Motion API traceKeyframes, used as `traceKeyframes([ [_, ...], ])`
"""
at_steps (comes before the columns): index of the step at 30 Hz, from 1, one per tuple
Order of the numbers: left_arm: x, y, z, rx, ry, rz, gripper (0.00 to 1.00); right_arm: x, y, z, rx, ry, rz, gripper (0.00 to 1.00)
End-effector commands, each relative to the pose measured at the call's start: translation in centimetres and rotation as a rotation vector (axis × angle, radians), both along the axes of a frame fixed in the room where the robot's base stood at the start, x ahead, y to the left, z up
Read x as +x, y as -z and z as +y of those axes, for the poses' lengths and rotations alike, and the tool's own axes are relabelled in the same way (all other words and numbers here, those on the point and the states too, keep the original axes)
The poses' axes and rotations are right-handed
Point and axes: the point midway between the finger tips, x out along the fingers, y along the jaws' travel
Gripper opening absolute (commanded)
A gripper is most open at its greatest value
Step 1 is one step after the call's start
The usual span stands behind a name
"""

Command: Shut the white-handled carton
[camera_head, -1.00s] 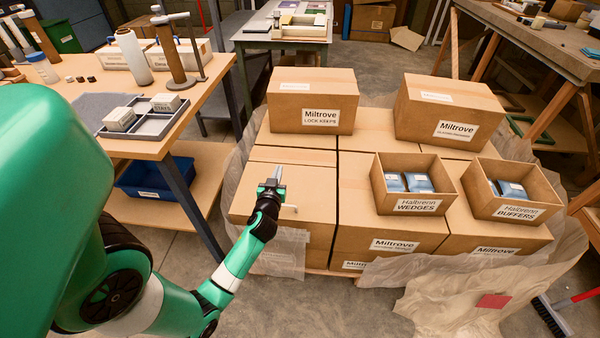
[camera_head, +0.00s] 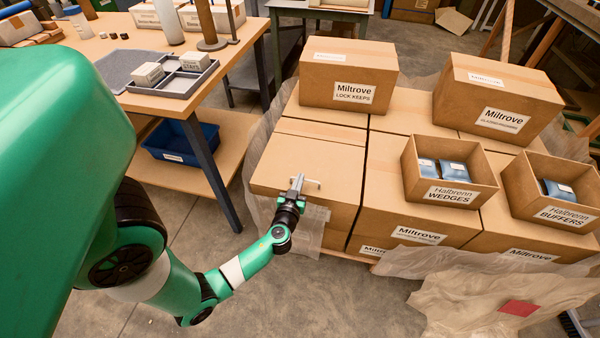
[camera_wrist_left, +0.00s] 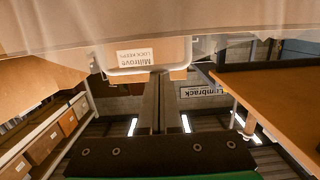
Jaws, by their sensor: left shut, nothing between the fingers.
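The white-handled carton (camera_head: 315,163) is the front-left brown box of the stack in the head view. Its top flap looks nearly flat; I cannot tell whether a gap is left at its front edge. The white handle (camera_head: 313,183) sits near that edge, partly hidden by my left gripper (camera_head: 297,181). This gripper is shut and empty, its fingertips beside the handle; I cannot tell if they touch. In the left wrist view, the shut fingers (camera_wrist_left: 160,85) point towards a pale bar, seemingly the handle (camera_wrist_left: 145,71). My right gripper is not in view.
A Miltrove Lock Keeps box (camera_head: 345,75) stands behind the carton. Open Halbrenn Wedges (camera_head: 450,195) and Buffers (camera_head: 565,215) boxes stand to the right. A workbench (camera_head: 150,100) is on the left.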

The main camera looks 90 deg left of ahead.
Motion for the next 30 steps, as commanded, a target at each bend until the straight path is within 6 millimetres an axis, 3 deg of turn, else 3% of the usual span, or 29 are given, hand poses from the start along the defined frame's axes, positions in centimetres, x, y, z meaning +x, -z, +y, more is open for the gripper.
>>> traceKeyframes([
  [1,-0.3,1.9,-0.5,-0.031,0.004,0.011,0.0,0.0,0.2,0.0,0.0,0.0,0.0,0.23],
  [5,-0.4,2.6,-0.7,-0.037,0.007,0.011,0.0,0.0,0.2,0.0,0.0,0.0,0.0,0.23],
  [20,-0.3,2.9,-0.8,-0.037,0.011,0.013,0.0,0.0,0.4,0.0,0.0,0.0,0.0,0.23],
  [26,-0.1,0.1,-1.0,-0.02,0.017,0.007,0.0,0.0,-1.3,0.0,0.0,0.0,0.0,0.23],
  [30,0.1,-4.1,-1.2,0.01,0.022,-0.003,0.0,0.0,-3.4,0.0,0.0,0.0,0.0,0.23],
])
